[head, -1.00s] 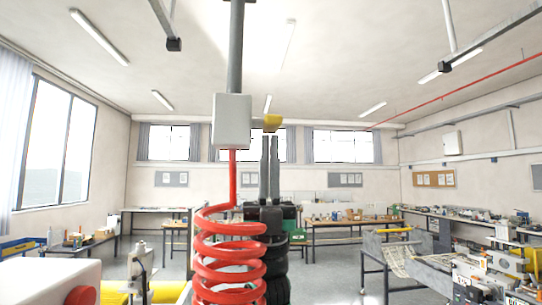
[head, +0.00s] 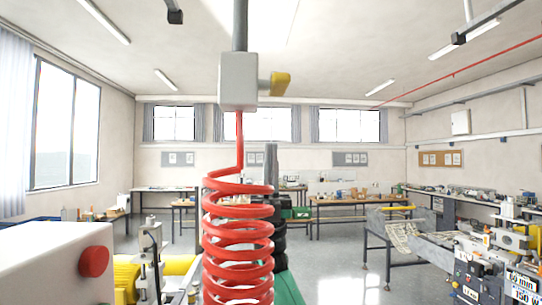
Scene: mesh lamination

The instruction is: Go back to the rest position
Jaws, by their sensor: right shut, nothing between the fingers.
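My right gripper (head: 271,150) points up in the middle of the head view, just behind the red coiled hose. Its grey fingers are together and empty, and the coil covers part of them. The dark body below the fingers is mostly hidden by the coil. My left gripper is not in view.
The red coiled hose (head: 238,235) hangs from a pale box (head: 238,80) with a yellow lever (head: 280,84). A white box with a red button (head: 95,262) fills the lower left, beside yellow rollers (head: 178,265). A machine (head: 485,272) stands at right. Open floor lies between.

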